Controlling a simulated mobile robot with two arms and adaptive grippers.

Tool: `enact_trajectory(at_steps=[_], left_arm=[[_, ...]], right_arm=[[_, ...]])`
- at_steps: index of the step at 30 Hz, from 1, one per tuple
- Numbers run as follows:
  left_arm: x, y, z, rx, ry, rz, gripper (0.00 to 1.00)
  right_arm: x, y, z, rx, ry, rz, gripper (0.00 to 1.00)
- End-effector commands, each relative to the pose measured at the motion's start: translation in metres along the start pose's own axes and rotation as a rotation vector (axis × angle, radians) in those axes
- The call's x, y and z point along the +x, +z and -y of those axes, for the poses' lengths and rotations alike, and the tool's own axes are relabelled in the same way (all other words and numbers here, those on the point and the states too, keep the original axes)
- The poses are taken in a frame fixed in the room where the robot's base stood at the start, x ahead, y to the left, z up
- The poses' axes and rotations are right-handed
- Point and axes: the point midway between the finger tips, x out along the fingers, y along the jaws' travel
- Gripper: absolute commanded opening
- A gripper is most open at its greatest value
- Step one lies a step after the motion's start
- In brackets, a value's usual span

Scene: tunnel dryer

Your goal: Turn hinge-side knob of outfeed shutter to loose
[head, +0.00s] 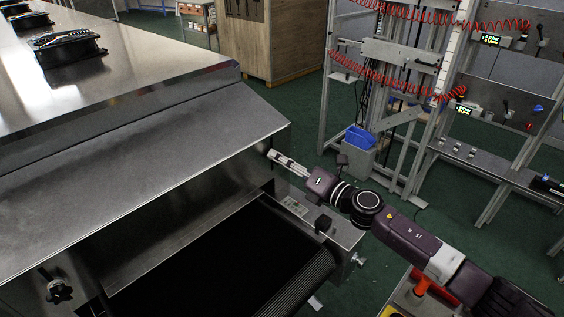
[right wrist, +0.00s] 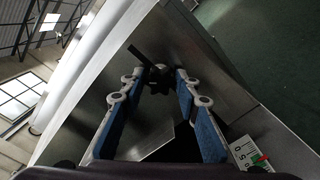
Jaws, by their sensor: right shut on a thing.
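My right gripper (head: 273,156) reaches in from the right to the right end of the steel dryer's outfeed front. In the right wrist view, its two blue-padded fingers (right wrist: 158,86) close in on a black knob (right wrist: 160,74) with a dark bar sticking out to the upper left. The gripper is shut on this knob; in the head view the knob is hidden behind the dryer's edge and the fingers. A second black star-shaped knob (head: 59,290) sits on the left end of the front. I cannot tell the hinge side from markings. My left gripper is out of view.
A black conveyor belt (head: 225,262) runs out below the sloped steel hood (head: 150,130). A metal rack (head: 385,100) with red coiled hoses stands behind. Green floor lies between.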

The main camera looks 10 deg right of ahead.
Motion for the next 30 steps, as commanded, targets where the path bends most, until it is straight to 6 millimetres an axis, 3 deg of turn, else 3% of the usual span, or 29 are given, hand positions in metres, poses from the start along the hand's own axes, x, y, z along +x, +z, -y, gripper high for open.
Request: enact_trajectory(at_steps=[20, 21, 25, 30], left_arm=[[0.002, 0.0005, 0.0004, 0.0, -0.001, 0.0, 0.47], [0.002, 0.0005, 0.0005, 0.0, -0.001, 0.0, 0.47], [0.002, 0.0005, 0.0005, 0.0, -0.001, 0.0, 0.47], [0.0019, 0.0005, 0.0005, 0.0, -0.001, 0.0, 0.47]], right_arm=[[-0.0004, -0.003, 0.0014, -0.063, -0.002, -0.005, 0.05], [-0.0004, -0.003, 0.0014, -0.062, -0.002, -0.005, 0.32], [-0.0004, -0.0023, 0.0012, -0.062, -0.001, -0.004, 0.46], [-0.0002, -0.0013, 0.0007, -0.062, -0.001, -0.002, 0.48]])
